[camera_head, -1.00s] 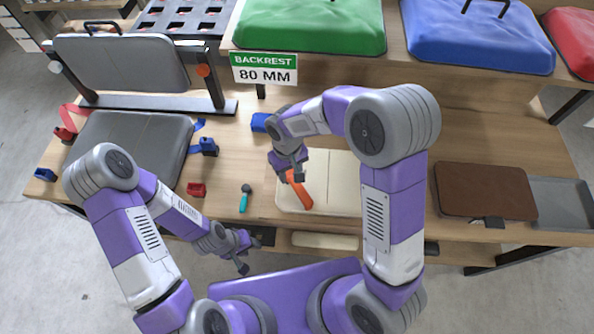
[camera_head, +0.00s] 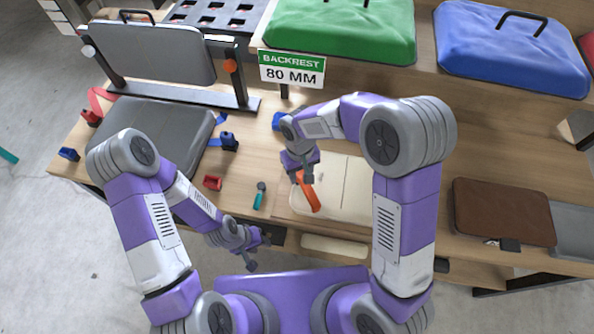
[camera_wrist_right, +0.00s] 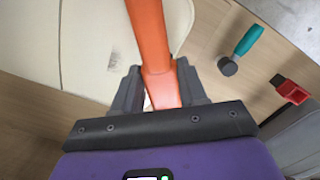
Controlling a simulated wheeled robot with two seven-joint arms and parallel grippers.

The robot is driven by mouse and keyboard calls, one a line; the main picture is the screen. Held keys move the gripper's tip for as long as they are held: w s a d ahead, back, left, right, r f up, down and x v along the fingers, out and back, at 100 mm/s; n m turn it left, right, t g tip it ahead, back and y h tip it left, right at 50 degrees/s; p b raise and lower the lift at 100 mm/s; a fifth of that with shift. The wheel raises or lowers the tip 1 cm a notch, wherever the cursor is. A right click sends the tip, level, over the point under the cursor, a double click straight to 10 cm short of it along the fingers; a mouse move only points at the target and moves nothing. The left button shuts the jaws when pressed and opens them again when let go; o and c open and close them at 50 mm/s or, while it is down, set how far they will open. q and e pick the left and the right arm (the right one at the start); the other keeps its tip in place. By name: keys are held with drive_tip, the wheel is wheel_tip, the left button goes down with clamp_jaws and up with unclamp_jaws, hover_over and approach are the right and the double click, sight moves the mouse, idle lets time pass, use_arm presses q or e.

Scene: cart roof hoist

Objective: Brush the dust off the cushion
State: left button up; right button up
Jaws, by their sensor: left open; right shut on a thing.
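The cream cushion (camera_head: 352,192) lies flat on the wooden table, with a seam across it. My right gripper (camera_head: 303,172) is shut on an orange brush (camera_head: 308,194), over the cushion's left part. The brush (camera_wrist_right: 153,40) runs up between the fingers; its bristles are not clear, and I cannot tell whether it touches the cushion. My left gripper (camera_head: 262,254) is open and empty, in front of the table edge, left of the cushion.
Left of the cushion lie a teal-handled tool (camera_head: 260,196) and a red block (camera_head: 213,183). A grey seat pad (camera_head: 150,130) and backrest (camera_head: 150,55) stand at the left. A brown pad (camera_head: 500,210) lies right. Green (camera_head: 340,30) and blue (camera_head: 510,50) cushions sit on the back shelf.

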drive_tip(key=shift+s+d, duration=0.45)
drive_tip(key=shift+d, duration=1.2)
drive_tip(key=shift+s+d, duration=0.5)
drive_tip(key=shift+d, duration=1.1)
drive_tip(key=shift+s+d, duration=0.45)
drive_tip(key=shift+d, duration=1.2)
drive_tip(key=shift+s+d, duration=0.4)
drive_tip(key=shift+d, duration=1)
drive_tip(key=shift+s+d, duration=0.4)
drive_tip(key=shift+d, duration=1)
drive_tip(key=shift+s+d, duration=0.4)
drive_tip(key=shift+d, duration=1)
wheel_tip(320, 180, up, 9)
drive_tip(key=p, duration=0.7)
drive_tip(key=shift+p, duration=0.3)
